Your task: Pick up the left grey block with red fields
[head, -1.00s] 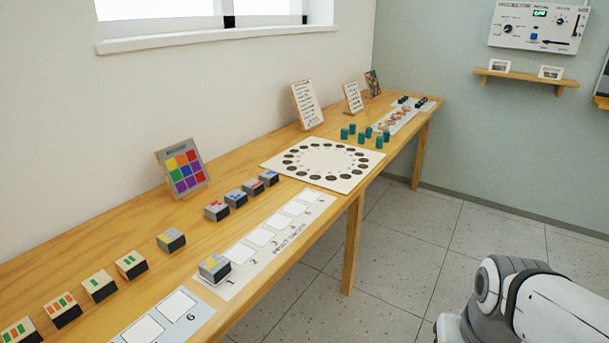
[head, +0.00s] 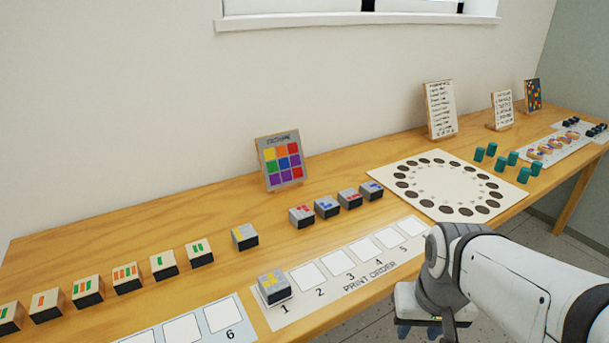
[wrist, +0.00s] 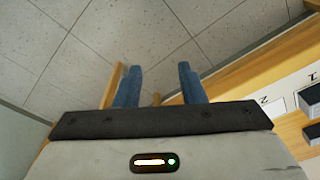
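The left grey block with red fields (head: 302,216) stands on the wooden table, leftmost in a short row behind the print order strip. To its right are a grey block with blue fields (head: 327,207), a second grey block with red fields (head: 350,198) and another blue one (head: 371,190). My gripper (head: 420,331) hangs at the table's front edge, right of and nearer than the block, well apart from it. In the wrist view, the two blue fingers of my gripper (wrist: 160,68) are spread with nothing between them, over the floor.
A print order strip (head: 350,285) lies along the front, with a grey-yellow block (head: 273,288) on slot 1. Another grey-yellow block (head: 245,237) and several cream blocks stand left. A colour chart (head: 281,160) stands behind. A white board with dark holes (head: 447,184) lies right.

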